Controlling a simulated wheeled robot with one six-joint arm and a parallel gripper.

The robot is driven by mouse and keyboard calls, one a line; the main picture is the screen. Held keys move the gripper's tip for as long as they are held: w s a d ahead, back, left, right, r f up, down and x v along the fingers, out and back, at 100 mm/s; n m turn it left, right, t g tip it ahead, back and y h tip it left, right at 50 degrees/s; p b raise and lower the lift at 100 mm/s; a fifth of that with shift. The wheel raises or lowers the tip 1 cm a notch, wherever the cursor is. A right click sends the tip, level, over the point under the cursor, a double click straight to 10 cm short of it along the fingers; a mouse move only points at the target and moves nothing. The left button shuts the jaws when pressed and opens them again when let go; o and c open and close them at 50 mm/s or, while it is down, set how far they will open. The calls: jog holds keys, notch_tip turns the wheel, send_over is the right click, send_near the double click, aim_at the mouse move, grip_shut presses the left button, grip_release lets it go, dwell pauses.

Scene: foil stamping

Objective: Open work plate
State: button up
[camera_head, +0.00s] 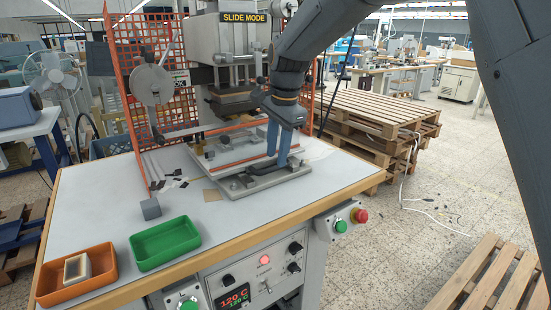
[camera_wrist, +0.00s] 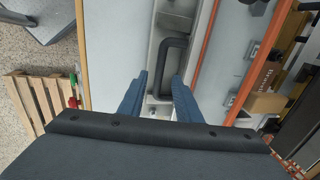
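The work plate (camera_head: 226,155) is a flat, light plate on the stamping press (camera_head: 225,40), under its head. In the wrist view, a dark U-shaped handle (camera_wrist: 182,42) stands on a pale metal strip (camera_wrist: 174,22). My gripper (camera_head: 277,151) is over the front of the press base (camera_head: 262,181), with its blue fingers pointing down. In the wrist view, my gripper (camera_wrist: 160,77) is open, with a gap between the fingers. Part of the handle shows in that gap; I cannot tell whether either finger touches it.
A green tray (camera_head: 164,243), an orange tray (camera_head: 76,275) holding a pale block (camera_head: 76,268), and a grey cube (camera_head: 150,209) are on the table's left. An orange mesh guard (camera_head: 145,65) stands beside the press. Pallets (camera_head: 375,118) stand behind right.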

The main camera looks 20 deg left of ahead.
jog(key=shift+w+a+f, duration=0.1)
jog(key=shift+f, duration=0.65)
jog(key=shift+w+a+f, duration=0.1)
jog(key=shift+f, duration=0.6)
jog(key=shift+c, duration=0.4)
grip_shut()
jog(key=shift+s, duration=0.1)
